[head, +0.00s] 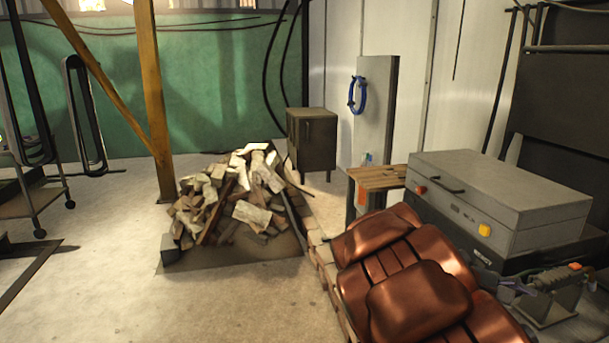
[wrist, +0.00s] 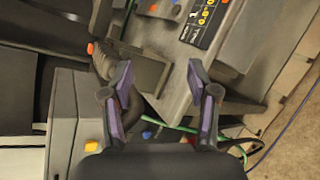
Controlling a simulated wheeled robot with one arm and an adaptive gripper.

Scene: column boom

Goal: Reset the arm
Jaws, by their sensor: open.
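My gripper (wrist: 158,75) shows in the wrist view with its two purple-padded fingers spread wide apart. Nothing is held between the fingers. Behind the gap I see a grey machine part (wrist: 178,100) and a dark ribbed hose (wrist: 103,62); I cannot tell how far away they are. In the head view I cannot clearly make out my gripper; small dark and bluish parts at the lower right are too unclear to name.
A grey case (head: 500,187) with a yellow latch stands right, beside brown leather seat cushions (head: 410,290). Floor (head: 110,285) at left is mostly clear. Green cable (wrist: 180,128) runs behind the fingers.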

